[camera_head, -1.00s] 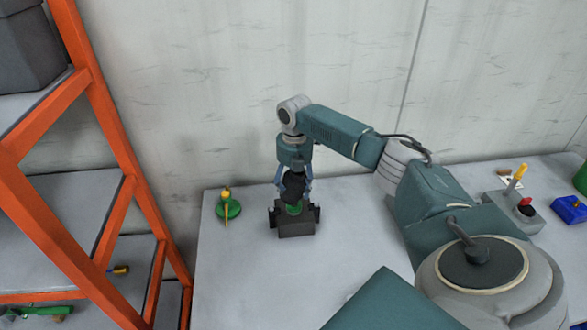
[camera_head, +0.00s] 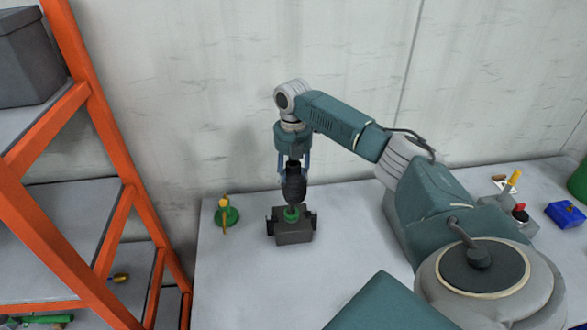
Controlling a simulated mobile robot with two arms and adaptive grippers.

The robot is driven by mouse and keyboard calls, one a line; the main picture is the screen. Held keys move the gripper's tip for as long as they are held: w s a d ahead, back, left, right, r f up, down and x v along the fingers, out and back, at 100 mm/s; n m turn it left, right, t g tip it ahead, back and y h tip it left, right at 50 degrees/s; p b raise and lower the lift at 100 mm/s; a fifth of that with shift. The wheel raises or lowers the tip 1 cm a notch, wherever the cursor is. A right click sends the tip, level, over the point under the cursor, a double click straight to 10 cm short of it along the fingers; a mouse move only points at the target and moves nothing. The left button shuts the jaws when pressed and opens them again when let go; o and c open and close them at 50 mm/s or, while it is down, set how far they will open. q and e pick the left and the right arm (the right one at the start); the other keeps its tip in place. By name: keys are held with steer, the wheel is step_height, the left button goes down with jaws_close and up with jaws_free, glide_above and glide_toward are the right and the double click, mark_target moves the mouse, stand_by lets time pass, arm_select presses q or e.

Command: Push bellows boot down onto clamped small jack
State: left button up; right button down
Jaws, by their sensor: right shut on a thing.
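My right gripper (camera_head: 294,178) points straight down above the clamp, its blue fingers shut on the black bellows boot (camera_head: 295,190). The boot stands upright in line with the clamped small jack. The small jack (camera_head: 291,214) shows as a green part at the top of the dark grey clamp block (camera_head: 294,236). The boot's lower end is just above or touching the green part; I cannot tell which. The rest of the jack is hidden. My left gripper is not in view.
Another green jack with a yellow part (camera_head: 227,217) stands left of the clamp. An orange shelf rack (camera_head: 125,160) stands at the left. At the right are a grey box with a red knob (camera_head: 520,214) and a blue block (camera_head: 565,215). The front table area is clear.

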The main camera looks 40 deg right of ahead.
steer(key=shift+w+r, duration=0.2)
steer(key=shift+r, duration=0.55)
steer(key=shift+a+r, duration=0.1)
steer(key=shift+r, duration=1.45)
steer(key=shift+s, duration=0.1)
